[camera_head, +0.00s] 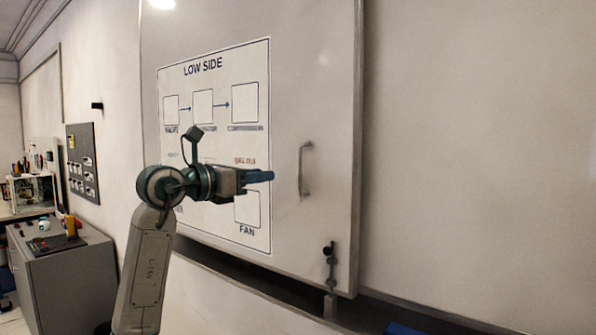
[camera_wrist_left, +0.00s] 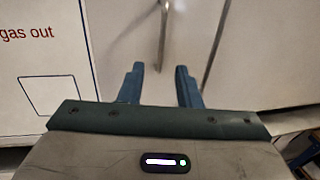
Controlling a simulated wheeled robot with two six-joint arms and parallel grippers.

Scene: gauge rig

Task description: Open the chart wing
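The chart wing (camera_head: 330,90) is a large white panel on the wall, bearing a "LOW SIDE" chart. It lies flat along the wall in the head view. Its slim metal bar handle (camera_head: 305,169) stands upright near the right edge. My left gripper (camera_head: 272,176) is just left of the handle, apart from it. In the left wrist view the gripper (camera_wrist_left: 159,75) is open and empty, with the handle (camera_wrist_left: 162,35) ahead of the fingertips, roughly in line with the gap. My right gripper is in neither view.
A metal bolt-like fitting with a dark knob (camera_head: 329,250) sits at the wing's lower right corner. A ledge runs below the panel. A grey cabinet (camera_head: 70,285) and a cluttered bench stand at the far left. The wall right of the wing is bare.

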